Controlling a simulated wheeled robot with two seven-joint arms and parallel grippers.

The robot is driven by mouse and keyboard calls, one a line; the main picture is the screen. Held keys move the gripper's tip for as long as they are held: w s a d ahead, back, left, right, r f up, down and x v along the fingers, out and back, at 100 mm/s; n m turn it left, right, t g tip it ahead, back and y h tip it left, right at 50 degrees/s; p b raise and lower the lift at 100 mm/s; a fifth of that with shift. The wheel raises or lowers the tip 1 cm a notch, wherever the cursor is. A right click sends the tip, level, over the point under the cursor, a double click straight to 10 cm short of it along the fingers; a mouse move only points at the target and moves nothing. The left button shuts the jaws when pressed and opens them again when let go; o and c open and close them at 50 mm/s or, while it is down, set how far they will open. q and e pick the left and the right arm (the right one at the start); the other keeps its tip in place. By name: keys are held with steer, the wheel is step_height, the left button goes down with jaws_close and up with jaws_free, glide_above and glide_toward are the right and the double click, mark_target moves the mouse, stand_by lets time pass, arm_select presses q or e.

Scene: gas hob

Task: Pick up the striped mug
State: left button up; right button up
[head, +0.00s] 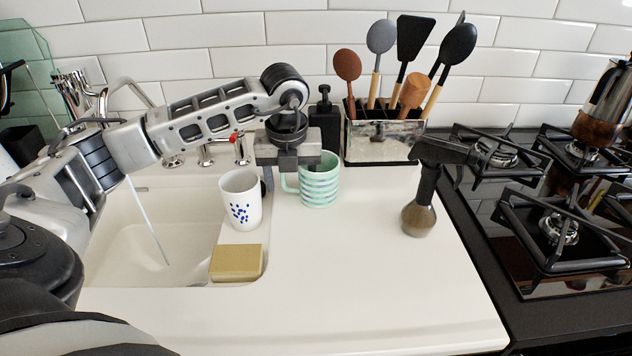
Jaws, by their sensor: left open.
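The striped mug (322,184), pale with mint-green bands, stands upright on the white worktop right of the sink. Its handle points left. My left gripper (288,172) is open and points down at the mug's left side, near the handle. Its body overlaps the mug's upper left rim in the head view. I cannot tell whether a finger touches the mug. Nothing shows held. My right gripper is out of view.
A white mug with blue dots (240,203) stands close left of the gripper, by the sink (150,225). The front worktop (350,290) is clear.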

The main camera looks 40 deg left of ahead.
arm_select(q)
steer(key=c, duration=1.3)
steer(key=shift+r, duration=0.2)
